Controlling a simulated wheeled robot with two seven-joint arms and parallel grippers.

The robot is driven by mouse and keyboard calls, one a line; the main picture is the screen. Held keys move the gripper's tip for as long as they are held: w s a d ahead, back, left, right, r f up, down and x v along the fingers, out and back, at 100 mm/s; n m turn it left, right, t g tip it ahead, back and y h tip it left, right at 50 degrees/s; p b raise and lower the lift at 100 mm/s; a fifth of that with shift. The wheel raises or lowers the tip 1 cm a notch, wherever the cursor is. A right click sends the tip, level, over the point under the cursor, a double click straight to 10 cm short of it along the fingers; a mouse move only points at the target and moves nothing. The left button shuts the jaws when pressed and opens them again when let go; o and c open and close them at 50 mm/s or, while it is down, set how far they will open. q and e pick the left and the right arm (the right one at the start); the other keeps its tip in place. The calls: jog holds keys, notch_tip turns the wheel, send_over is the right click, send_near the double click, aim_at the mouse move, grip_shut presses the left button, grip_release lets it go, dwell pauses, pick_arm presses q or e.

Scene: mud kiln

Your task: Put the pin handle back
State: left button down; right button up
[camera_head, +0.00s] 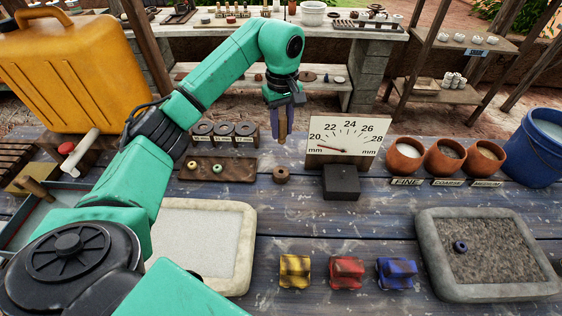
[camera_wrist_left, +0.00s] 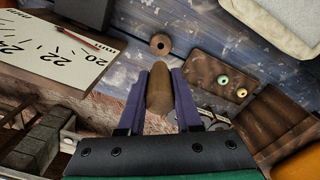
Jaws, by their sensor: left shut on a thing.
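My left gripper (camera_head: 282,112) is shut on the brown, tapered pin handle (camera_head: 282,128) and holds it above the back of the table, left of the dial gauge. In the left wrist view the handle (camera_wrist_left: 160,88) sits between the two purple fingers (camera_wrist_left: 160,100). A small round brown piece with a dark central hole (camera_head: 281,174) stands on the table below the handle. It also shows beyond the handle tip in the wrist view (camera_wrist_left: 160,44), apart from it. My right gripper is out of view.
The white dial gauge (camera_head: 345,135) and a dark block (camera_head: 341,182) stand right of the holed piece. A brown board with beads (camera_head: 238,169) lies to its left. Clay pots (camera_head: 445,156) and a gritty tray (camera_head: 433,240) are at right. Coloured blocks (camera_head: 346,272) line the front.

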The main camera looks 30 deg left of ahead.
pick_arm(q)
notch_tip(320, 180, down, 13)
jog(key=p, duration=0.2)
jog(key=shift+s+a+r+p, duration=0.1)
jog(key=shift+r+p, duration=0.1)
jog(key=shift+p, duration=0.1)
jog(key=shift+f+b, duration=0.25)
jog(key=shift+b, duration=0.15)
jog(key=c, duration=0.6)
grip_release()
jog(key=shift+r, duration=0.1)
